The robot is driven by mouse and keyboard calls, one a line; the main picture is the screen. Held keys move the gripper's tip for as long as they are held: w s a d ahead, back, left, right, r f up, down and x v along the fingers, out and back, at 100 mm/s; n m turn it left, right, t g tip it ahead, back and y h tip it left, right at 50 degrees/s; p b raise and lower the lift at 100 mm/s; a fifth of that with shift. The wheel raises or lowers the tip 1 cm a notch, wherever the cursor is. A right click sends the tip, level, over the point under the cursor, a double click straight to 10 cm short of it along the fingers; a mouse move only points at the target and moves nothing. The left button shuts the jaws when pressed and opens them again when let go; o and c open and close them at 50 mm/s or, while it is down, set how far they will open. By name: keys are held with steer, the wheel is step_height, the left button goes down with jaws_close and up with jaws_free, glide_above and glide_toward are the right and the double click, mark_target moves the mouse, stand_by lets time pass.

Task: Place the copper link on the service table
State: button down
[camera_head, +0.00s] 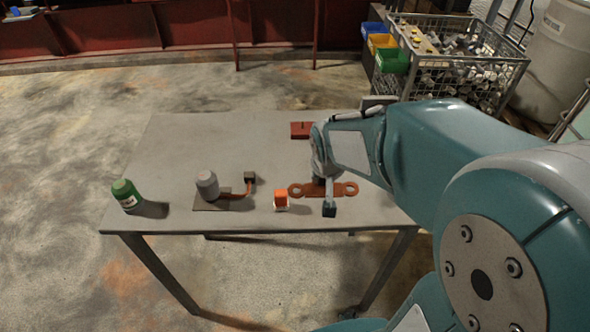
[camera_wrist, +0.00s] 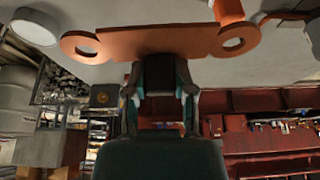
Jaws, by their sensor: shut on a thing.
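The copper link (camera_head: 323,190) is an orange-brown flat bar with a ring at each end. It lies level over the right part of the grey service table (camera_head: 200,140). I cannot tell whether it touches the top. My gripper (camera_head: 325,186) comes down from the upper right and is shut on the middle of the link, leaving both rings free. In the wrist view, the link (camera_wrist: 165,41) spans the upper part of the frame, with my gripper (camera_wrist: 162,82) against its middle. The fingertips are partly hidden by the link.
An orange block (camera_head: 281,199) stands close left of the link. Further left are a grey cylinder (camera_head: 207,184) on a plate with a copper pipe, and a green bottle (camera_head: 126,195). A red block (camera_head: 301,130) is at the back. The back left tabletop is clear.

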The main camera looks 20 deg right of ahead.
steer(key=w+d+f, duration=0.5)
steer(key=w+f, duration=0.1)
steer(key=w, duration=0.1)
steer(key=w+d+f, duration=0.3)
steer(key=w, duration=0.1)
steer(key=shift+d+f, duration=0.3)
steer(key=shift+w+d+f, duration=0.1)
steer(key=shift+f, duration=0.75)
steer(key=shift+w+d+f, duration=0.1)
steer(key=shift+f, duration=0.75)
steer(key=shift+f, duration=0.1)
steer(key=shift+c, duration=2.2)
jaws_free()
